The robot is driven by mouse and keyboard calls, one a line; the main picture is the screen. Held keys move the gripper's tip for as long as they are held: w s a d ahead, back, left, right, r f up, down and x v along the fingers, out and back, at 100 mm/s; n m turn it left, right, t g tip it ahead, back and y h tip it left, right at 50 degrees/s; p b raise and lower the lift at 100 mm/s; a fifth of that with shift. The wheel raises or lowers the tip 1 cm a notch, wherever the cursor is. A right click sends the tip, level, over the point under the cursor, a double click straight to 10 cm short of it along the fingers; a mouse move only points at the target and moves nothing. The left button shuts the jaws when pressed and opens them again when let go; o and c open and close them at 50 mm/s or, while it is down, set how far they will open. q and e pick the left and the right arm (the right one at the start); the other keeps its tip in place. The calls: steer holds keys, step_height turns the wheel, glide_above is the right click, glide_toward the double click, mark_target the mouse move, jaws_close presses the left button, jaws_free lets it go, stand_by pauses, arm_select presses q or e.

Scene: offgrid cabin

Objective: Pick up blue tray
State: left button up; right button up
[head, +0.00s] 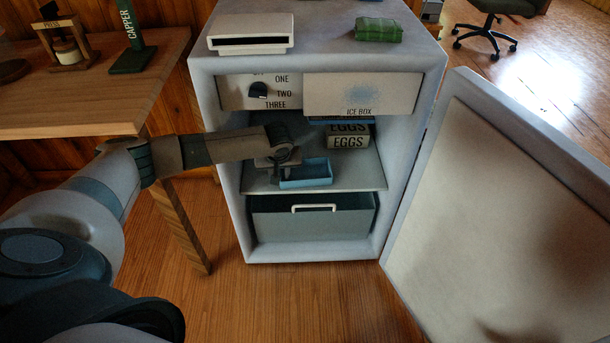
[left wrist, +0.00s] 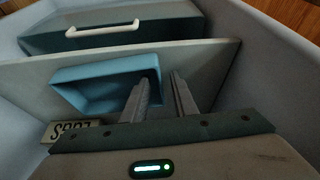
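The blue tray (head: 308,174) is a small open box on the middle shelf (head: 350,180) of the open fridge. It also shows in the left wrist view (left wrist: 90,87), and it looks empty. My left gripper (head: 276,175) reaches into the fridge at the tray's left end. In the left wrist view my left gripper (left wrist: 161,77) has its fingers apart, one over the tray's inside and one outside its end wall. The wall lies between them; I cannot tell whether either finger touches it. My right gripper is out of view.
Egg cartons (head: 348,140) stand behind the tray. The ice box (head: 360,95) is above, and a drawer (head: 300,220) with a white handle is below. The fridge door (head: 500,210) stands open at right. A wooden table (head: 90,95) is at left.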

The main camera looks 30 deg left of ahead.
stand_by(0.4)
arm_select(q)
jaws_close()
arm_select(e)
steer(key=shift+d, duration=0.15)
